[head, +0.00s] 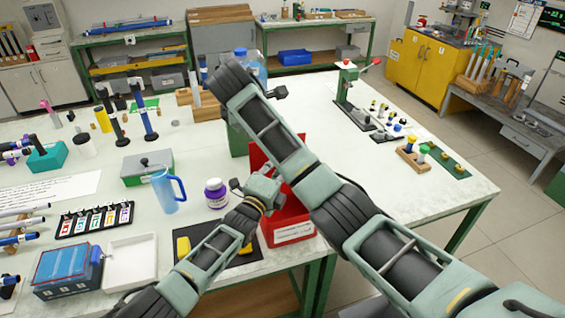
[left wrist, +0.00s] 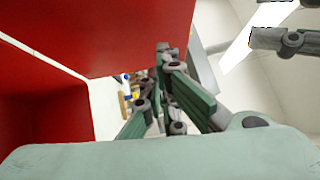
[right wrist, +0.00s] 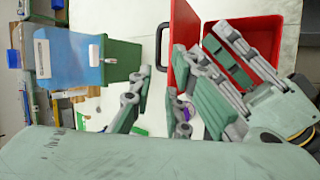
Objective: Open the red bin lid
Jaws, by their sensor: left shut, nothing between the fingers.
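The red bin (head: 290,222) stands at the table's front edge. Its lid (head: 262,152) is raised steeply at the back, partly hidden by my right arm. In the right wrist view the bin (right wrist: 268,30) shows its open interior, and the lid (right wrist: 181,72) stands beside the opening with a dark handle. My left gripper (head: 262,188) is shut and empty at the bin. In the left wrist view (left wrist: 160,75) it is close to the red lid (left wrist: 110,30); contact is unclear. My right gripper (right wrist: 163,88) looks open and empty, and is hidden in the head view.
A green bin (head: 238,138) with a blue lid (right wrist: 75,58) stands behind the red one. A purple-labelled jar (head: 216,193), a blue jug (head: 167,190) and a grey-lidded green box (head: 147,168) stand to the left. A green press (head: 345,85) stands at the back right.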

